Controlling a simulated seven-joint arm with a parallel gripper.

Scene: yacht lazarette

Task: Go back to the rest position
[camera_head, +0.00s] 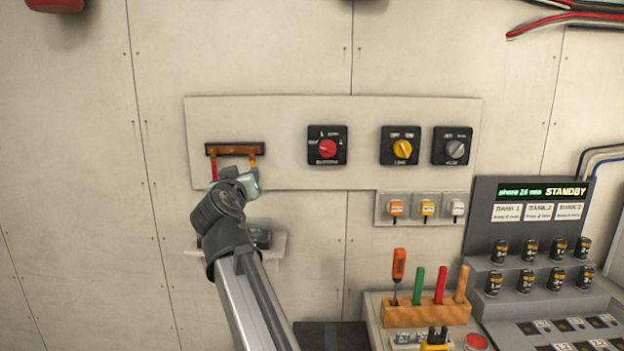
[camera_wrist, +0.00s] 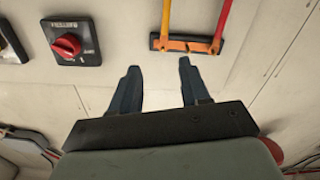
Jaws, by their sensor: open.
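My gripper (camera_head: 246,180) is at the left of the wall panel (camera_head: 290,120), just below a dark bar with an orange-brown strip (camera_head: 234,149). In the wrist view, my gripper (camera_wrist: 159,68) has its two dark fingers apart with nothing between them. The bar (camera_wrist: 186,45) shows just beyond the fingertips, with a red strap (camera_wrist: 166,15) and a yellow-orange strap (camera_wrist: 222,18) running from it. In the head view my gripper partly covers the lower end of the yellow strap. I cannot tell whether the fingers touch anything.
A red rotary switch (camera_head: 327,146), a yellow one (camera_head: 402,148) and a grey one (camera_head: 455,149) are on the panel. A small shelf (camera_head: 275,245) is behind my arm. At lower right are an orange tool rack (camera_head: 425,313) and a grey battery console (camera_head: 530,230). The left wall is clear.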

